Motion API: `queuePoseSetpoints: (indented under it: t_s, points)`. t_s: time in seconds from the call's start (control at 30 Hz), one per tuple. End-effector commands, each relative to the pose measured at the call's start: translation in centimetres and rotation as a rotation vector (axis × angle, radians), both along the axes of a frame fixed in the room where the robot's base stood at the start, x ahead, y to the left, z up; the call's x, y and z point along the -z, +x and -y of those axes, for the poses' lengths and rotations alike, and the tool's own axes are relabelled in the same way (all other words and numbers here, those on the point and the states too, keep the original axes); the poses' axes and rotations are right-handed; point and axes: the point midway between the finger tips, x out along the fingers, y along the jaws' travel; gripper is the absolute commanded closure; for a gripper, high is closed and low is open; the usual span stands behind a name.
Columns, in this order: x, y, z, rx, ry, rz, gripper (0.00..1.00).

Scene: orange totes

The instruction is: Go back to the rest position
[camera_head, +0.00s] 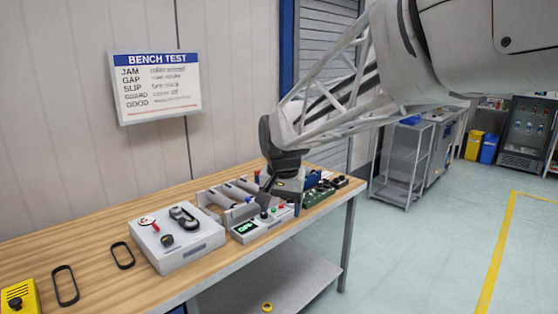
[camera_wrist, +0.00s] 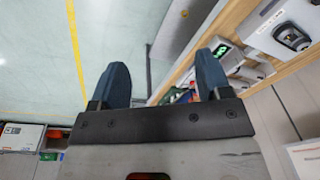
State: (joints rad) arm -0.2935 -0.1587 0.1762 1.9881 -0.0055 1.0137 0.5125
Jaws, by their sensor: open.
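My gripper (camera_wrist: 162,85) shows in the wrist view with its two dark blue fingers spread apart and nothing held between them. In the head view my arm reaches in from the upper right, and my gripper (camera_head: 268,190) is over the bench near a grey control box with a green display (camera_head: 248,228). The fingertips are small and dark there, and I cannot tell whether they touch the box. The box with the green display also shows at the right in the wrist view (camera_wrist: 222,50).
The wooden bench (camera_head: 95,235) carries a grey test unit (camera_head: 185,255), black belt loops (camera_head: 65,286), a yellow button box (camera_head: 18,298) and a grey tray (camera_head: 210,203). A Bench Test sign (camera_head: 157,85) hangs on the wall. The floor to the right (camera_head: 420,255) is clear.

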Motion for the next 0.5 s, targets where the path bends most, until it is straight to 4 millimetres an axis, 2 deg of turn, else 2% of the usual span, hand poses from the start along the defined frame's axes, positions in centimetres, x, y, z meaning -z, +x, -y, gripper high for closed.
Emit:
queuePoseSetpoints:
  t_s: [0.03, 0.2, 0.5]
  points:
    - [-0.2, -1.2, 1.2, -0.003, -0.001, 0.007, 0.29]
    - [-0.4, -5.0, 4.8, -0.031, -0.006, 0.025, 0.29]
    - [0.3, -12.1, 10.0, -0.078, -0.021, 0.053, 0.29]
